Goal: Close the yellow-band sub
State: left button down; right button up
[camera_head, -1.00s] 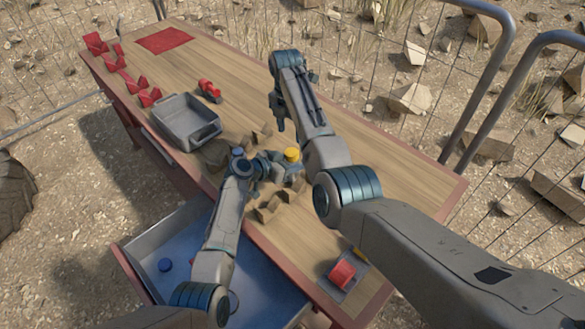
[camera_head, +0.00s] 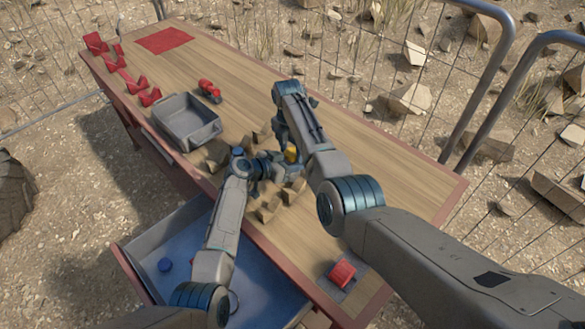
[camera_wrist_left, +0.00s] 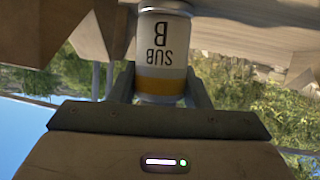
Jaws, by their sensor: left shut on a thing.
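The yellow-band sub (camera_wrist_left: 162,60), a white can lettered "SUB B" with a yellow band, is between the fingers of my left gripper (camera_wrist_left: 160,90) in the left wrist view. That gripper is shut on it. In the head view a yellow top (camera_head: 291,153) shows at the left gripper (camera_head: 279,169), partly covered by my right arm. My right gripper (camera_head: 287,143) is right at the yellow top. Its fingertips are too small and hidden to tell whether they are open or touching it.
Tan blocks (camera_head: 268,213) stand around the left gripper on the wooden table. A grey bin (camera_head: 184,122) and red pieces (camera_head: 210,90) lie farther back. A red part (camera_head: 342,273) sits near the front. The blue-lined drawer (camera_head: 190,250) is open. The table's right side is clear.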

jog(key=c, duration=0.8)
jog(key=m, duration=0.4)
jog(key=shift+m, duration=0.4)
jog(key=shift+c, duration=0.2)
jog(key=m, duration=0.5)
jog(key=o, duration=1.1)
jog(key=shift+s, duration=0.1)
jog(key=shift+w+a+r, duration=0.1)
jog(key=shift+w+r, duration=0.05)
jog(key=shift+r, duration=1)
jog(key=shift+w+r, duration=0.1)
jog(key=shift+r, duration=1)
jog(key=shift+c, duration=0.5)
